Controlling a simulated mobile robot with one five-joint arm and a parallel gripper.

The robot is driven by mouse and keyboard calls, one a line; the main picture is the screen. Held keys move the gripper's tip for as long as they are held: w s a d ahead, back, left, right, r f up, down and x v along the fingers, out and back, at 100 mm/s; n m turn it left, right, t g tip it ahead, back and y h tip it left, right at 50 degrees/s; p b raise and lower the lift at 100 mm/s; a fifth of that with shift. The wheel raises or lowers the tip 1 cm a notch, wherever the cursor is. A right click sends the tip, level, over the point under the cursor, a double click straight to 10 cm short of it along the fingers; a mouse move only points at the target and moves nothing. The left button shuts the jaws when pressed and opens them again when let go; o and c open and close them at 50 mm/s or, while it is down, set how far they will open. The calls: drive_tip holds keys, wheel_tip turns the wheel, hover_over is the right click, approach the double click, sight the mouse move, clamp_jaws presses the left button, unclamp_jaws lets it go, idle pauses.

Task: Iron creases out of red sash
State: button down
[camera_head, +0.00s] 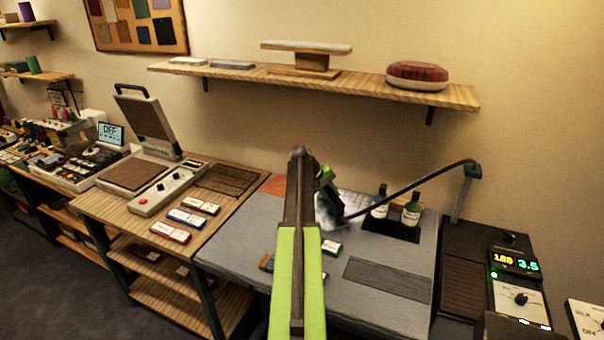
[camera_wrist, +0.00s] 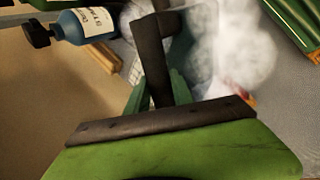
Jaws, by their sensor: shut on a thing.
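My gripper (camera_head: 322,178) is over the back part of the grey padded ironing table (camera_head: 225,245). It is shut on the iron (camera_head: 331,195), whose dark cord runs right to a post. White steam rises around the iron and hides its sole. A strip of orange-red cloth, likely the red sash (camera_head: 274,186), shows on the table left of my arm; my arm hides the rest. In the wrist view, my gripper (camera_wrist: 160,92) is partly hidden by the dark bracket, and steam covers most of the cloth, leaving a small red patch near the right.
Dark bottles (camera_head: 411,210) stand in a black tray close right of the iron. The cord post (camera_head: 465,190) and a control unit (camera_head: 515,262) are farther right. A heat press (camera_head: 150,125) is on the wooden bench at left. A shelf (camera_head: 350,83) hangs above.

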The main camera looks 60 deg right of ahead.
drive_tip(key=shift+s, duration=0.4)
drive_tip(key=shift+s+r, duration=0.15)
drive_tip(key=shift+r, duration=0.05)
drive_tip(key=shift+w+r+p, duration=0.2)
drive_tip(key=shift+r+p, duration=0.4)
drive_tip(key=shift+p, duration=0.25)
drive_tip(key=shift+s+d+r+p, duration=0.1)
drive_tip(key=shift+s+r+p, duration=0.1)
drive_tip(key=shift+r+p, duration=2.7)
drive_tip(key=shift+r, duration=0.05)
